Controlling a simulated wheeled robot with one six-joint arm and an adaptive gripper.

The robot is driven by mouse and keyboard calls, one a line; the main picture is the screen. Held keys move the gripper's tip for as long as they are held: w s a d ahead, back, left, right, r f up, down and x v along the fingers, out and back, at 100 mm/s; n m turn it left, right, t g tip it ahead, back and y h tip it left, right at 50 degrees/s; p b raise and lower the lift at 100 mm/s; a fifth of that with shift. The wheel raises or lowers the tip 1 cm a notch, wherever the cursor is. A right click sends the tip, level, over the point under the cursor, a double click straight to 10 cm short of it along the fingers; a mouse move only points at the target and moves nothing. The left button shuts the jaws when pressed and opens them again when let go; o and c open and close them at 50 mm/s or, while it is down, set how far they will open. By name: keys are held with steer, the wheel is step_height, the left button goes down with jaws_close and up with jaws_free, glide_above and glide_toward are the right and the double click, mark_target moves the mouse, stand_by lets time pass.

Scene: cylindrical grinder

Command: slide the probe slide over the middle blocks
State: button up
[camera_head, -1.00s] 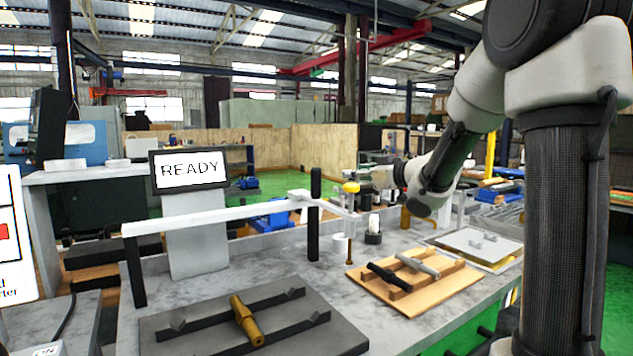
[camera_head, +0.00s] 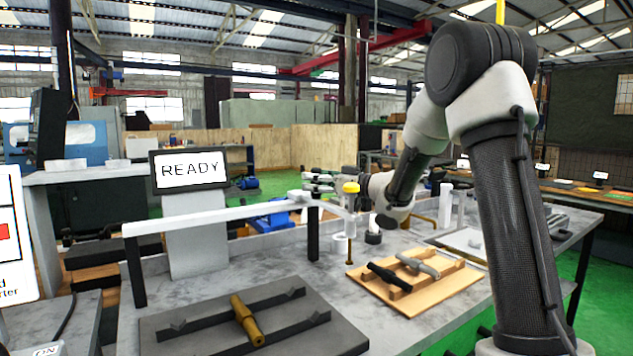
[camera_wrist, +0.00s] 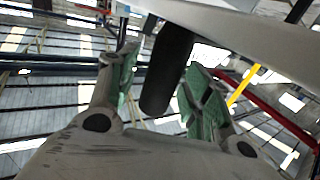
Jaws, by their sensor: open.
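The probe slide (camera_head: 299,195) is a white block at the right end of a long white rail (camera_head: 215,215). A yellow-topped probe (camera_head: 350,188) with a thin brass stem hangs just right of it. My gripper (camera_head: 318,181) is at the slide, fingers pointing left. In the wrist view a black upright handle (camera_wrist: 167,70) stands between my two spread green-padded fingers; contact cannot be told. In the head view the fingers hide that handle. Below the rail, a dark plate (camera_head: 300,338) carries two bars with small blocks (camera_head: 295,293) and a brass part (camera_head: 246,320) lying across them.
A READY screen (camera_head: 188,170) stands behind the rail. A wooden board (camera_head: 425,298) with a black part and a grey part lies to the right. A white cylinder (camera_head: 340,244) and a dark round piece (camera_head: 373,237) stand near the probe. The space along the rail to the left looks clear.

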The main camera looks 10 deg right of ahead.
jaws_close()
steer(key=s+a, duration=0.4)
steer(key=a, duration=0.9)
steer(key=s+a, duration=0.4)
steer(key=a, duration=0.9)
steer(key=shift+s, duration=0.25)
steer(key=shift+a, duration=0.1)
jaws_free()
steer(key=shift+s, duration=0.1)
